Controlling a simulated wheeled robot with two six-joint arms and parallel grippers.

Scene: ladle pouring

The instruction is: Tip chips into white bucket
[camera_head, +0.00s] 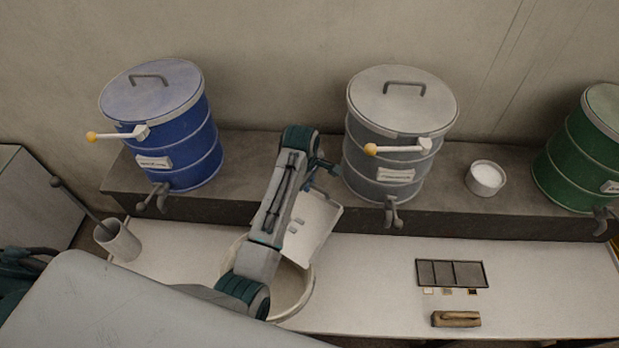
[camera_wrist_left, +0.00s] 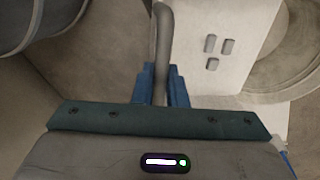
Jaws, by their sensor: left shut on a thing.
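A flat white tray (camera_head: 322,222) extends over the near table, partly over the round white bucket (camera_head: 302,303). Three small grey chips (camera_wrist_left: 211,44) lie on the tray (camera_wrist_left: 228,75) in the left wrist view; some also show in the head view (camera_head: 299,221). My left gripper (camera_head: 318,180) is at the tray's far side, and in the left wrist view its blue fingers (camera_wrist_left: 161,85) are shut on a grey bar-like handle (camera_wrist_left: 162,40) beside the tray. The bucket's rim (camera_wrist_left: 290,60) shows at the right there. My left arm hides part of the bucket. My right gripper is out of view.
A blue drum (camera_head: 175,125), a grey drum (camera_head: 385,160) and a green drum (camera_head: 580,150) stand on the back ledge, with a small white tub (camera_head: 485,178). A grey cup (camera_head: 119,243) stands left. A dark divided tray (camera_head: 451,273) and brown block (camera_head: 456,319) lie right.

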